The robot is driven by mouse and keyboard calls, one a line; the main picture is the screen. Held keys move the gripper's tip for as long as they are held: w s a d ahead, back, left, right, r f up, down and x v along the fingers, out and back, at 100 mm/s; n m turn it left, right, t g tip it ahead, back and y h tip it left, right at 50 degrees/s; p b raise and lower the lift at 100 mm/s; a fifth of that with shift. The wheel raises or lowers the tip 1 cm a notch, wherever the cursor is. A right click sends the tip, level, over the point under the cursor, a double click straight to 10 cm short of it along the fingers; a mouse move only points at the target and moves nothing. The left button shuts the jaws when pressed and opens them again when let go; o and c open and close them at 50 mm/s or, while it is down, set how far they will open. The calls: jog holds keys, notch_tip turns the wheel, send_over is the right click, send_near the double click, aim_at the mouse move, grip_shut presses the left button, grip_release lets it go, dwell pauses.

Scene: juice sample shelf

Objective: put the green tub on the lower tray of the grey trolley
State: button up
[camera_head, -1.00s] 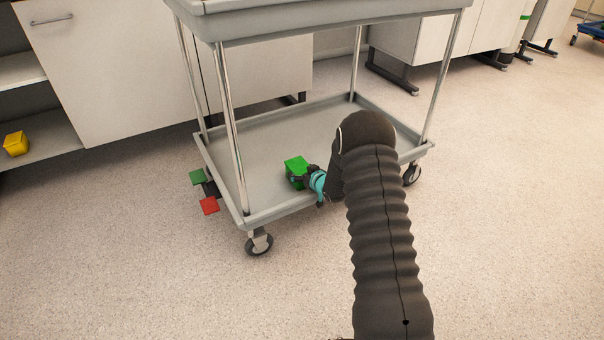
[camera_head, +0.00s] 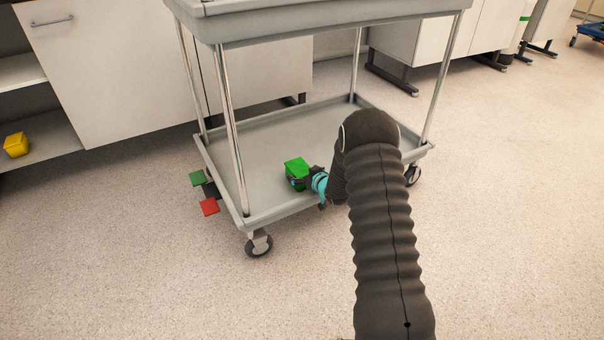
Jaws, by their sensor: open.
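The green tub (camera_head: 296,168) is at the lower tray (camera_head: 262,150) of the grey trolley (camera_head: 222,110), near the tray's front edge and right of its left front post. It looks upright and appears to rest on the tray floor, though its base is partly hidden. My gripper (camera_head: 301,183) is low at the tub's near right side, with its dark fingers close to the tub. The jaws are open; whether they touch the tub cannot be told.
The trolley's upper tray (camera_head: 330,22) is above, on thin metal posts. Green and red pedals (camera_head: 208,206) stick out at the trolley's left. A yellow tub (camera_head: 16,145) sits on a cabinet shelf at far left. The lower tray's left and back are bare.

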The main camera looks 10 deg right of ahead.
jog(key=v, duration=1.1)
jog(key=s+d+r+m+g+h, duration=0.1)
jog(key=s+r+h, duration=0.2)
jog(key=s+r, duration=0.55)
jog(key=s+d+r+m+g+h, duration=0.1)
jog(key=s+r+g+h, duration=0.15)
jog(key=r, duration=1.15)
jog(key=s+a+r+g, duration=0.1)
jog(key=s+a+r, duration=0.1)
jog(key=s, duration=0.8)
jog(key=s+a+r+m+g, duration=0.1)
jog(key=s+a+r, duration=0.1)
jog(key=s, duration=0.9)
jog(key=s+a+r+m+g, duration=0.1)
jog(key=s+r, duration=0.2)
jog(key=s, duration=0.7)
jog(key=shift+s+a+g+y+p, duration=0.15)
jog(key=shift+a+g+y+p, duration=0.2)
jog(key=shift+a+y+p, duration=0.1)
